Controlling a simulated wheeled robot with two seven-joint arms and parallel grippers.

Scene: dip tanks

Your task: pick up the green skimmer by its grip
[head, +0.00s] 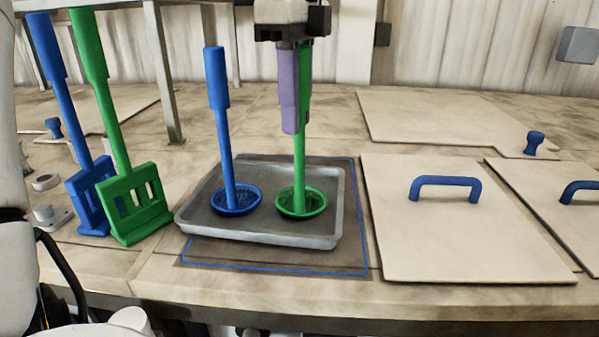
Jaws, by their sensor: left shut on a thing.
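The green skimmer (299,150) stands upright in the head view, its round mesh bowl low in the grey tray (340,215). My left gripper (293,115) comes down from the top centre and is shut on the skimmer's grip. A purple part below its dark body, which looks like a finger, hides the left side of the grip. The bowl appears to rest on the tray floor. A blue skimmer (217,80) stands upright in the same tray, left of the green one and apart from it. My right gripper is not in view.
Blue (52,60) and green (112,110) slotted paddles lean at the left. A flat cover with a blue handle (445,183) lies right of the tray. A blue line (275,268) marks a rectangle around the tray. A metal post (163,75) stands behind, left.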

